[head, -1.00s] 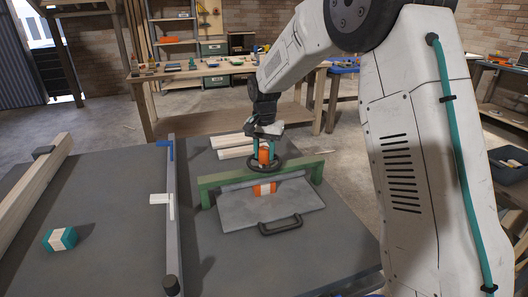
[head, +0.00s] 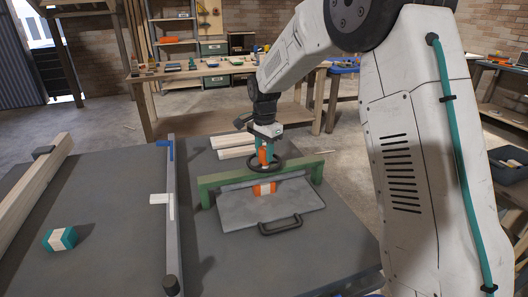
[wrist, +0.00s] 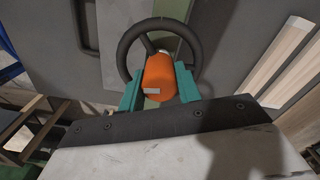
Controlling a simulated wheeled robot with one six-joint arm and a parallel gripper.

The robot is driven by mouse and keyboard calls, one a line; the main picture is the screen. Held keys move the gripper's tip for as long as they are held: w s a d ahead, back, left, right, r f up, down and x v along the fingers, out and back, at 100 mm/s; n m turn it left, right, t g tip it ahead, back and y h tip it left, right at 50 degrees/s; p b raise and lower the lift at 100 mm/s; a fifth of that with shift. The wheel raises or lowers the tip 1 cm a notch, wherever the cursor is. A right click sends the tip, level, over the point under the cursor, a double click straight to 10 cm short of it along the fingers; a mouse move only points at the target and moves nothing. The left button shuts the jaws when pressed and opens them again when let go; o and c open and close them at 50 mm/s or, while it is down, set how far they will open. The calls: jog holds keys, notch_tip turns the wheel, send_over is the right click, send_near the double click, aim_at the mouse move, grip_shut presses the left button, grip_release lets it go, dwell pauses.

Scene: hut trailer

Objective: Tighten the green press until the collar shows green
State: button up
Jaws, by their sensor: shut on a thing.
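The green press has a green crossbeam (head: 215,184) standing over a grey plate (head: 245,208) with a black handle. A black handwheel (head: 279,163) sits above the beam, with an upright orange knob (wrist: 160,76) at its rim or centre. My gripper (head: 265,157) points down from above, its teal fingers shut on the knob, one on each side in the wrist view. An orange block with a white part (head: 265,188) shows at the beam's front, by the plate. I cannot make out any collar showing green.
A teal and white block (head: 60,239) lies on the left of the bench. A grey rail (head: 172,220) runs front to back beside the press. Wooden boards (head: 232,148) lie behind it. A long timber (head: 35,175) lies at far left.

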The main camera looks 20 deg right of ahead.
aim_at(264, 148)
jog(key=shift+r, duration=0.1)
jog(key=o, duration=1)
jog(key=shift+c, duration=0.2)
jog(key=shift+r, duration=3.85)
